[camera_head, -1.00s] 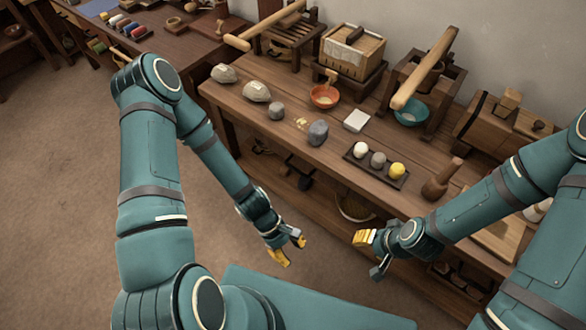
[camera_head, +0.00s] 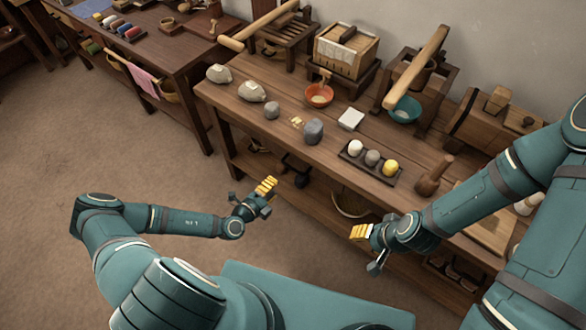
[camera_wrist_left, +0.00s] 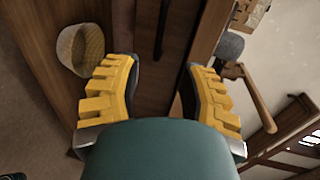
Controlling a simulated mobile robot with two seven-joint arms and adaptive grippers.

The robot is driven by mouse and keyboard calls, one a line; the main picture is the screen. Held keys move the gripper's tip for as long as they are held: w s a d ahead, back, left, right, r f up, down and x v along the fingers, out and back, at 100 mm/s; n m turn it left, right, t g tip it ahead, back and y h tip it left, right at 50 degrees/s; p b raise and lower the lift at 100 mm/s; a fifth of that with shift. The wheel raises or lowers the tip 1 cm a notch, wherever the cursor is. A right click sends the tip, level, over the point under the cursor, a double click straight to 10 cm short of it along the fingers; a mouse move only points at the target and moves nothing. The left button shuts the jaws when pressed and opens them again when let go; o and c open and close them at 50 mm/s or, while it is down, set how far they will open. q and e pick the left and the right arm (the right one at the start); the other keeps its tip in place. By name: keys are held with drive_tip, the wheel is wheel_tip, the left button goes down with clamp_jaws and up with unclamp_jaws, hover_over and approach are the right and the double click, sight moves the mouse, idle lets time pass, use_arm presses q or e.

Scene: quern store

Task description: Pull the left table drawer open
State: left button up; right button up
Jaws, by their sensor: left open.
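The wooden table (camera_head: 323,137) runs along the wall, with its front side facing me. I cannot clearly make out the left drawer or its handle in the head view. My left gripper (camera_head: 266,187) is in front of the table's left part, below the top's edge, holding nothing. In the left wrist view its yellow-padded fingers (camera_wrist_left: 158,92) are spread, with the brown table front (camera_wrist_left: 145,65) beyond them. A dark upright strip (camera_wrist_left: 163,30) shows between them; I cannot tell if it is a handle. My right gripper (camera_head: 364,240) is before the table's right part; its jaws are unclear.
An orange bowl (camera_head: 319,95), a grey stone (camera_head: 314,131) and a small dark tray (camera_head: 365,170) stand on the tabletop. A basket (camera_head: 350,203) sits on the shelf below. Open floor (camera_head: 110,165) lies to the left.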

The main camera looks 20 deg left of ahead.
sight(293, 168)
use_arm(q)
drive_tip(key=b+x, duration=0.2)
drive_tip(key=x, duration=1)
clamp_jaws()
